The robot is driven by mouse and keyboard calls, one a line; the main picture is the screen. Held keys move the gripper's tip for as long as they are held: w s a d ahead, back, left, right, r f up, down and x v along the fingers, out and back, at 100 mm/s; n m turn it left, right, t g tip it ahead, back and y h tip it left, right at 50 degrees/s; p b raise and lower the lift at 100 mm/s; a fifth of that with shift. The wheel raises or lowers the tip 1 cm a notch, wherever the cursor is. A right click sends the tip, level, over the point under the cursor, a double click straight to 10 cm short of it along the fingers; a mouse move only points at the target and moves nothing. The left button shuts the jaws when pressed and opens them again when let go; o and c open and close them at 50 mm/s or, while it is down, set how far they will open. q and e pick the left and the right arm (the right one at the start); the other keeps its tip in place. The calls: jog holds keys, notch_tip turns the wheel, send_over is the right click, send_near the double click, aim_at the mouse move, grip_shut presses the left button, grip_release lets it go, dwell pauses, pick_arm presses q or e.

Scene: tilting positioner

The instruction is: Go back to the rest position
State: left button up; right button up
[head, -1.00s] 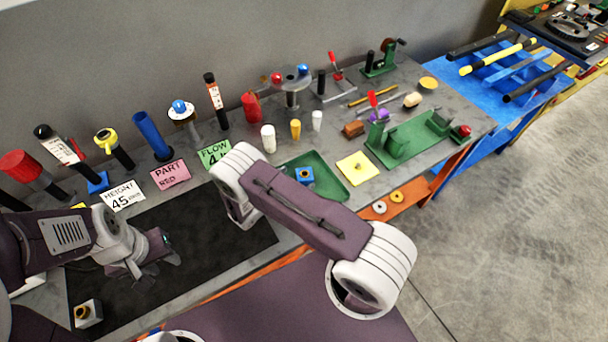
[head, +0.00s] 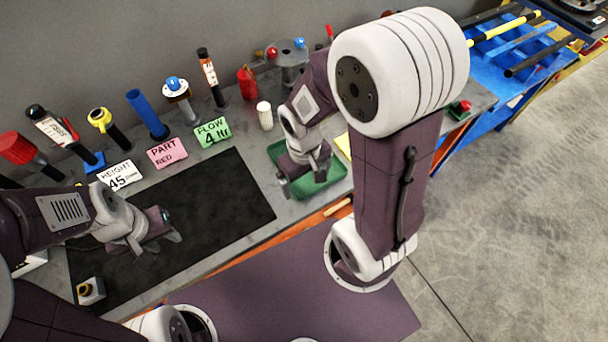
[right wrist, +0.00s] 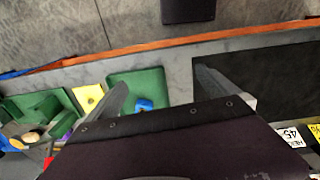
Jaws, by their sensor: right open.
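My right gripper (head: 302,188) hangs over the green tray (head: 335,178) in the head view. In the right wrist view its two fingers (right wrist: 160,78) are spread wide with nothing held between them. A blue part (right wrist: 144,104) lies in the green tray beyond the fingers; in the head view my right gripper hides it. My left gripper (head: 168,227) is over the black mat (head: 225,200) at the left; its jaw opening is unclear. My right arm is folded up high and covers the right part of the bench.
Cards (head: 167,152) and a row of upright tools stand along the back of the bench. A green fixture (right wrist: 40,108) and a yellow plate (right wrist: 88,98) lie beside the tray.

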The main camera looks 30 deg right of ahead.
jog(key=shift+m+t+y, duration=0.3)
jog(key=shift+m+t, duration=0.2)
jog(key=shift+m, duration=0.4)
jog(key=f+b, duration=0.1)
jog(key=b, duration=0.1)
jog(key=f+b, duration=0.3)
jog(key=b, duration=0.1)
jog(key=shift+w+a+f, duration=0.15)
jog(key=shift+a+f, duration=0.2)
